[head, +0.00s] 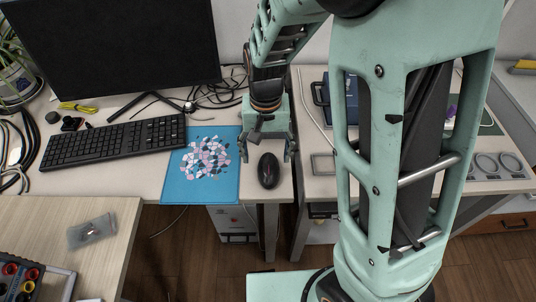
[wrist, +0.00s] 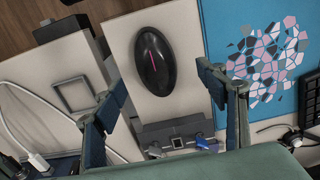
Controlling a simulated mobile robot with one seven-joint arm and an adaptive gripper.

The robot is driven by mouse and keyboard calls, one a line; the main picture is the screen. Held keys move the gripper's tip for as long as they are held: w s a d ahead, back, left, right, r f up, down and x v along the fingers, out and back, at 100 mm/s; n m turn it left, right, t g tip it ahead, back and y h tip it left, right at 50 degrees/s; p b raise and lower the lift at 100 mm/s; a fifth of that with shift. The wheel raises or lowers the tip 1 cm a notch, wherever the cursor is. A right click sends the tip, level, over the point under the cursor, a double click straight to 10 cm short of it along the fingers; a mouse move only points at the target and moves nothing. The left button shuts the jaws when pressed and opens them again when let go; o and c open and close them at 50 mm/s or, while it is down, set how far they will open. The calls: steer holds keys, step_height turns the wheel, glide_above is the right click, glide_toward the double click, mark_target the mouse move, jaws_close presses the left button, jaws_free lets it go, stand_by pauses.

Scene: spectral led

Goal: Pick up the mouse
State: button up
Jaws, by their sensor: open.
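The mouse (head: 268,171) is black with a red line along its middle. It lies on the white desk, just right of the blue mouse pad (head: 173,188). In the wrist view the mouse (wrist: 155,62) shows whole, ahead of my gripper's fingers and between their lines. My gripper (head: 268,154) is open and empty, pointing at the mouse from its far side in the head view. Its two fingers also show in the wrist view (wrist: 164,88), spread wider than the mouse. I cannot tell the exact height of the fingertips over the desk.
A keyboard (head: 115,141) and a monitor (head: 110,45) stand to the left, with loose cables (head: 222,92) behind. A gap separates this desk from the right desk, which bears a square frame (head: 323,164). The desk's front edge is close to the mouse.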

mark_target(269, 164)
steer(key=f, duration=0.3)
steer(key=f+b, duration=0.1)
steer(key=f, duration=0.1)
steer(key=shift+d, duration=0.35)
steer(key=shift+c, duration=0.4)
steer(key=shift+w, duration=0.1)
steer(key=c, duration=1.2)
